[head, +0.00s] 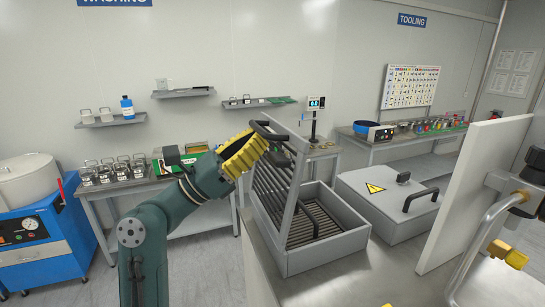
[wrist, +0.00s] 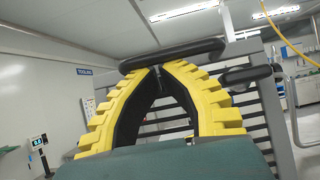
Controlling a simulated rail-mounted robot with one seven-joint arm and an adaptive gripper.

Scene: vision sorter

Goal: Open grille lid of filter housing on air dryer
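The grille lid (head: 268,189) of the filter housing (head: 327,249) stands raised and steeply tilted, its slatted frame above the open box. A black bar handle (head: 268,131) is at the lid's upper edge. The handle also shows in the wrist view (wrist: 172,55), lying crosswise just beyond my fingertips. My gripper (head: 262,143) has yellow ribbed fingers and is at the lid's upper part, by the handle. In the wrist view my fingertips (wrist: 160,68) come together with nothing visibly gripped between them. Whether they touch the handle is hard to tell. A second black grip (wrist: 246,74) is at the right.
A closed grey lid with a black handle (head: 421,198) and yellow warning sign is right of the housing. A white panel (head: 468,190) and brass-fitted pipes (head: 490,222) stand further right. Benches with metal baskets (head: 105,172) are behind at left. The front worktop (head: 345,287) is clear.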

